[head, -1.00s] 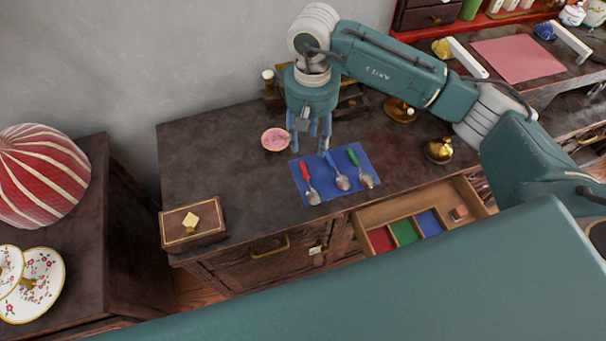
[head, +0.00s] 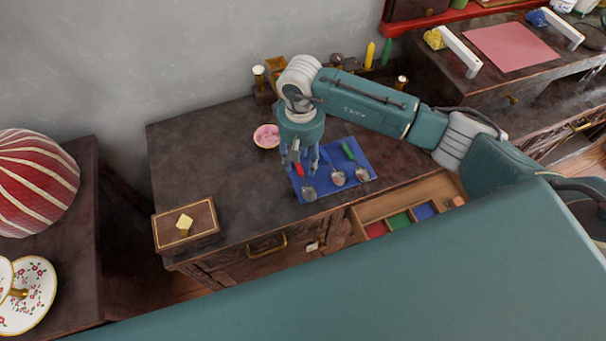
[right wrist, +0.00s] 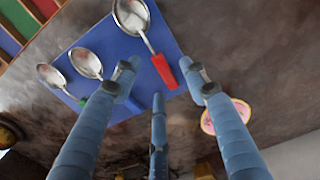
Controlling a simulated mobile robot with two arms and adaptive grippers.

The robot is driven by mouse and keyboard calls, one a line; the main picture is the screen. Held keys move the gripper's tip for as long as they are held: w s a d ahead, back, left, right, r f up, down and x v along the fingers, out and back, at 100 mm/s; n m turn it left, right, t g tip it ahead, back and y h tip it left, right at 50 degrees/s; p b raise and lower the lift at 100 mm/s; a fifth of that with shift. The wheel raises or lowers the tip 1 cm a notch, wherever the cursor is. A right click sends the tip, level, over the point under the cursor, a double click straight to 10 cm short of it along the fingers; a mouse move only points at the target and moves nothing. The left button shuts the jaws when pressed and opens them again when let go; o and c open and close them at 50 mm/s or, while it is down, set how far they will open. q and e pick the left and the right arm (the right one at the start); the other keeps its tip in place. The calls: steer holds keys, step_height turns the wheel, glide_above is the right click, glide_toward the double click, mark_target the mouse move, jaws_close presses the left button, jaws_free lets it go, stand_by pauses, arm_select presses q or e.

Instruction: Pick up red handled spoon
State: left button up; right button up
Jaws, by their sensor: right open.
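The red-handled spoon (head: 309,193) lies on a blue cloth (head: 361,150) at the left of three spoons, its bowl toward the drawer. My right gripper (head: 300,169) is open and points down over its handle, partly hiding it. In the right wrist view the red handle (right wrist: 163,69) shows between the spread fingertips of the gripper (right wrist: 160,76), and the bowl lies beyond them. The fingers hold nothing; I cannot tell their exact height above the handle. My left gripper is not in view.
A blue-handled spoon (head: 338,178) and a green-handled spoon (head: 361,173) lie close on the right. A wooden box (head: 187,233) sits at the left. An open drawer (head: 400,202) with coloured compartments is in front.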

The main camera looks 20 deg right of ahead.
steer(key=shift+f, duration=0.85)
steer(key=c, duration=1.1)
steer(key=shift+o, duration=0.2)
steer(key=shift+r, duration=0.15)
